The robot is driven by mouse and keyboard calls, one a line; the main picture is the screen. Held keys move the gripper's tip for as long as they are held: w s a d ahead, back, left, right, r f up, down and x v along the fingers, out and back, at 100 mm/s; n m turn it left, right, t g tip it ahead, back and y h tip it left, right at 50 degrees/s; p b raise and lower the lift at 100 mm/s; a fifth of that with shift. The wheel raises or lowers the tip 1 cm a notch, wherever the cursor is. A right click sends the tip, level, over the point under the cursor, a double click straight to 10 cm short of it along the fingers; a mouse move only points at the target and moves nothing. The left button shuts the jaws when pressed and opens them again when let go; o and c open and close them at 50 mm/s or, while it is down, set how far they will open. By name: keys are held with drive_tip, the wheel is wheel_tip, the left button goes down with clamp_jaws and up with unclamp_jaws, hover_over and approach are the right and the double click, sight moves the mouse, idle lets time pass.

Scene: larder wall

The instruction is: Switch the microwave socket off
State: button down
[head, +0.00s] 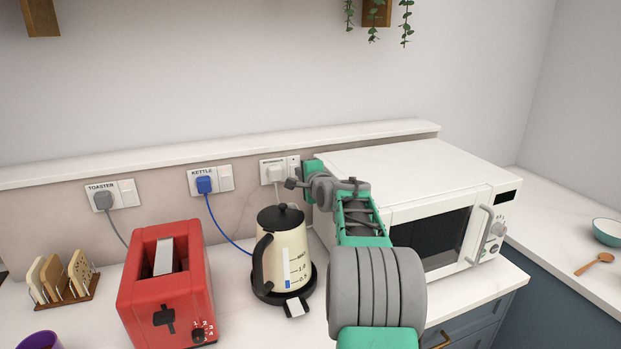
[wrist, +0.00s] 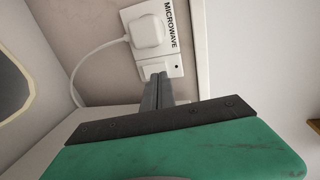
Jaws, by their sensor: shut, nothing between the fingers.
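The microwave socket (head: 272,173) is a white plate on the wall left of the microwave (head: 400,180). A white plug and cable are in it. In the wrist view the plate, labelled MICROWAVE (wrist: 172,25), shows the white plug (wrist: 147,32) and a rocker switch (wrist: 153,69) beside it. My gripper (head: 291,183) is shut and empty, just in front of the socket's switch end. In the wrist view its fingertips (wrist: 158,76) overlap the edge of the switch. I cannot tell whether they touch it, or which way the rocker is tipped.
The kettle socket (head: 226,178) and toaster socket (head: 128,193) are further left on the wall. The cream kettle (head: 285,245) stands below and near my arm. The red toaster (head: 170,280) and a toast rack (head: 65,280) are to the left. A ledge (head: 340,137) runs above the sockets.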

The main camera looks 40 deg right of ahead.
drive_tip(key=r+b+v, duration=0.1)
drive_tip(key=r+v, duration=0.1)
drive_tip(key=v, duration=0.9)
drive_tip(key=shift+r+b, duration=0.2)
drive_tip(key=shift+b, duration=0.2)
drive_tip(key=shift+w+r, duration=0.1)
drive_tip(key=shift+w, duration=0.1)
